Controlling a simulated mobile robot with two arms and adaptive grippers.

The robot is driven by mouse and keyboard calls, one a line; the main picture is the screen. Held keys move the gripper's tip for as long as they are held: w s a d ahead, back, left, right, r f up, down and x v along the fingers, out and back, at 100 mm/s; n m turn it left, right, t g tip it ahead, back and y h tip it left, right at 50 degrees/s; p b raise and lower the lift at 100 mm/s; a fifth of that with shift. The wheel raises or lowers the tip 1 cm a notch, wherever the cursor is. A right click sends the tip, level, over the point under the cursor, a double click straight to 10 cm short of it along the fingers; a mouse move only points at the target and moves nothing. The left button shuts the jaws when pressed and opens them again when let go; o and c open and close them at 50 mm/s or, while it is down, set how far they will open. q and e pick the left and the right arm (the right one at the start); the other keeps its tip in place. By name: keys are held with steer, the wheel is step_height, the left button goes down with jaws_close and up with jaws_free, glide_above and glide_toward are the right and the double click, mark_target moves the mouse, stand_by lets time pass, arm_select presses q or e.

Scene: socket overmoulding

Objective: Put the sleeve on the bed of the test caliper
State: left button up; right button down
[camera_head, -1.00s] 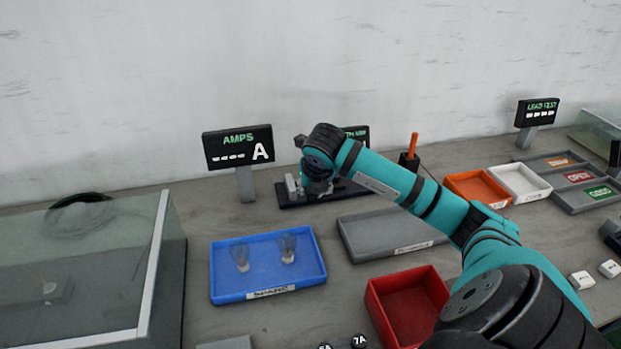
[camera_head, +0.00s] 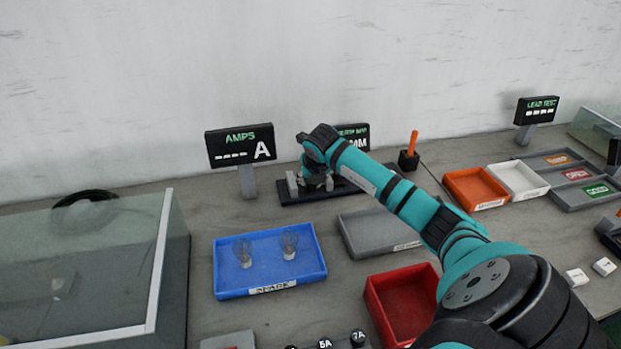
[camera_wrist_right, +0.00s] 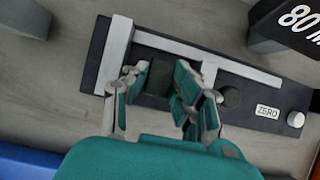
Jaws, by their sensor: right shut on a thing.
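The test caliper (camera_head: 291,198) stands at the back of the bench, a dark base with a pale fixed jaw and rail. It also shows in the right wrist view (camera_wrist_right: 262,97), with a pale sliding jaw, a ZERO label and a knob. My right gripper (camera_head: 316,183) is low over its left part. In the right wrist view my right gripper (camera_wrist_right: 155,90) has one finger beside the fixed jaw and one near the sliding jaw. It is shut on a dark piece (camera_wrist_right: 158,77), apparently the sleeve. Whether this piece touches the bed I cannot tell. My left gripper is out of view.
An AMPS display (camera_head: 240,146) and another display (camera_head: 355,136) stand behind. A blue tray (camera_head: 222,277) with two clear pieces, a grey tray (camera_head: 372,243) and a red bin (camera_head: 378,304) are in front. A glass-sided case (camera_head: 165,250) stands left.

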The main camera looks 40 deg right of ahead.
steer(key=shift+f, duration=0.2)
steer(key=c, duration=1.4)
jaws_free()
steer(key=shift+o, duration=0.2)
steer(key=shift+r, duration=0.1)
steer(key=shift+r, duration=0.2)
steer(key=v, duration=1.2)
steer(key=shift+b, duration=0.4)
